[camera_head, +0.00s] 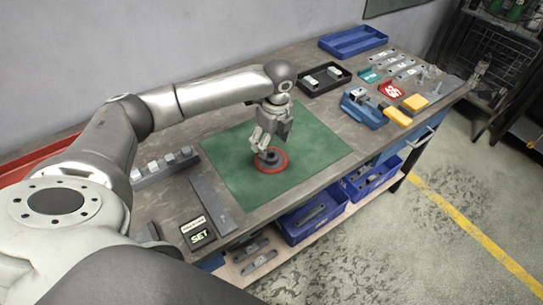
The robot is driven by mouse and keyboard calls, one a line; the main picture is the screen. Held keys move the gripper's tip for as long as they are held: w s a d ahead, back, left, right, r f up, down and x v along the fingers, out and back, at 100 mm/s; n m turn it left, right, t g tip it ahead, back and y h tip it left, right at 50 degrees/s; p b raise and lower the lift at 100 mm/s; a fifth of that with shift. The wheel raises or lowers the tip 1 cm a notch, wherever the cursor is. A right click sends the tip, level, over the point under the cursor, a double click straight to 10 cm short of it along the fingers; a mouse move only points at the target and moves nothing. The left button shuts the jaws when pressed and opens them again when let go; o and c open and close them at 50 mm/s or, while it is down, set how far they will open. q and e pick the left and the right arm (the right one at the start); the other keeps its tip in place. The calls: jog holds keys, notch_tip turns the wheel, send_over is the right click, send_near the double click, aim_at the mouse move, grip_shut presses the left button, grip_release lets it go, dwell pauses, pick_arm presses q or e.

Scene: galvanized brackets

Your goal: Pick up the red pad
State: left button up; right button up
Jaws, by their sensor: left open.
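The red pad (280,168) is a round red disc with a dark knob-like middle. It lies flat on the green mat (314,139) on the workbench. My left gripper (264,147) is open and points down directly over the disc, with its fingertips at or just above the dark middle. I cannot tell whether they touch it. The gripper hides part of the disc's far side. My right gripper is not in view.
A black tray (313,92), a blue tray (354,50), a blue bin (362,117), yellow blocks (414,102) and a red tag (391,91) stand to the right. A grey bar (214,205) lies left of the mat. The mat around the disc is clear.

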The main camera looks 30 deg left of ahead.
aim_at(271, 155)
pick_arm(q)
jog(key=shift+w+f, duration=0.1)
jog(key=shift+f, duration=0.35)
jog(key=shift+w+f, duration=0.15)
jog(key=shift+f, duration=0.2)
notch_tip(271, 155, down, 4)
jog(key=shift+w+a+f+p, duration=0.1)
jog(key=shift+w+f+p, duration=0.1)
jog(key=shift+p, duration=0.55)
jog(key=shift+f, duration=0.3)
jog(key=c, duration=1.1)
jog(key=shift+c, duration=0.2)
jog(key=shift+r, duration=0.75)
jog(key=s+d+r+b, duration=0.2)
jog(key=s+d+r, duration=0.2)
jog(key=s+r, duration=0.7)
jog(key=shift+s+r+b, duration=0.3)
jog(key=shift+s, duration=0.9)
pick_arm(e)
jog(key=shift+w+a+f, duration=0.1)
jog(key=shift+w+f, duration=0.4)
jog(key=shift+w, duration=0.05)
